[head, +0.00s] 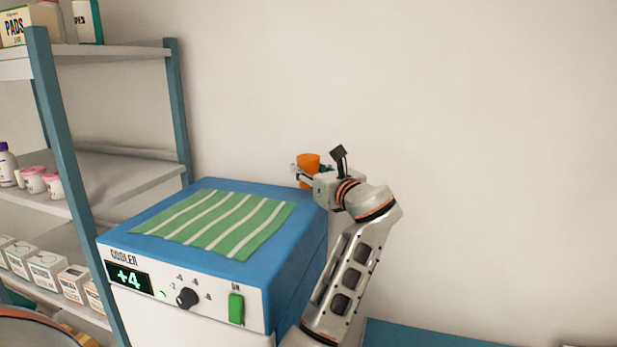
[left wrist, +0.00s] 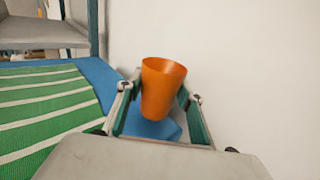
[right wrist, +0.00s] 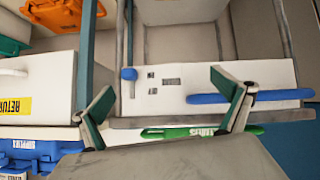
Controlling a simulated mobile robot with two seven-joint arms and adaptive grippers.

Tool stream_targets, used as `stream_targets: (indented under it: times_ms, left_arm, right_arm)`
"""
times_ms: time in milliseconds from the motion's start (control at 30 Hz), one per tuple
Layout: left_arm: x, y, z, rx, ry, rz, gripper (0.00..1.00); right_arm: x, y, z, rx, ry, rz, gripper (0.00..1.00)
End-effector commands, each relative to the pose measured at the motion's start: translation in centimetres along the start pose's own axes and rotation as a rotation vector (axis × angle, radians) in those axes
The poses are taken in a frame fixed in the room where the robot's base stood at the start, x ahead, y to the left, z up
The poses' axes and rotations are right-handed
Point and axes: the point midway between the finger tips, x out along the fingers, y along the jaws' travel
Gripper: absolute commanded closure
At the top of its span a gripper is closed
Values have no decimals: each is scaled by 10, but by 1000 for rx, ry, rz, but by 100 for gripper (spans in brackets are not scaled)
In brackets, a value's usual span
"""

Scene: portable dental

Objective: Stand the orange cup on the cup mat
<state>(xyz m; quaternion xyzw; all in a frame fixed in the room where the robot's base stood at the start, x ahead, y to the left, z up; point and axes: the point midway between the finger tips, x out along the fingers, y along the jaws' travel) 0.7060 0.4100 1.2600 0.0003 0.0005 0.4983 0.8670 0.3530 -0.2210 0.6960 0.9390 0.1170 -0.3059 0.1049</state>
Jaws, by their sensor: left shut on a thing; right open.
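The orange cup (head: 308,160) is upright in the head view, at the back right corner of the blue-topped cooler. My left gripper (head: 301,174) is shut on it. In the left wrist view the cup (left wrist: 163,85) sits between the two fingers, its open rim up, over the cooler's blue edge or just beyond it. The cup mat, green with white stripes (head: 215,222), lies flat on the cooler top, to the left of the cup, and nothing stands on it. My right gripper (right wrist: 165,90) shows only in its own wrist view, open and empty.
The cooler (head: 185,282) has a display and knob on its front. A shelf rack (head: 60,130) with cartons and small tubs stands at left. The wall is close behind the cup. The right wrist view shows a yellow-labelled white box (right wrist: 45,90) and blue and green items.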

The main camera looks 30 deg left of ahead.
Motion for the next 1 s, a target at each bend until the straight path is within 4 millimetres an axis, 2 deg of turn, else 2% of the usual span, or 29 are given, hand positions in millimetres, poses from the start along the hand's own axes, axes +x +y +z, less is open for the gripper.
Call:
stream_targets:
  times_ms: [33,133,500,533,600,1000]
  left_arm:
    - [0,0,-9,4,1,0,76]
    - [0,0,-19,1,1,0,76]
    - [0,0,-24,1,1,0,76]
    - [0,0,-24,1,1,0,61]
    - [0,0,-23,0,0,0,47]
    - [0,0,-19,-2,0,0,47]
  right_arm:
    - [-1,1,0,1,-1,1,0]
    - [-1,2,0,2,-3,4,0]
    - [-1,3,2,4,-6,7,0]
    - [-1,3,2,4,-6,6,0]
    - [-1,2,2,4,-6,6,0]
    - [-1,1,3,-4,-7,0,0]
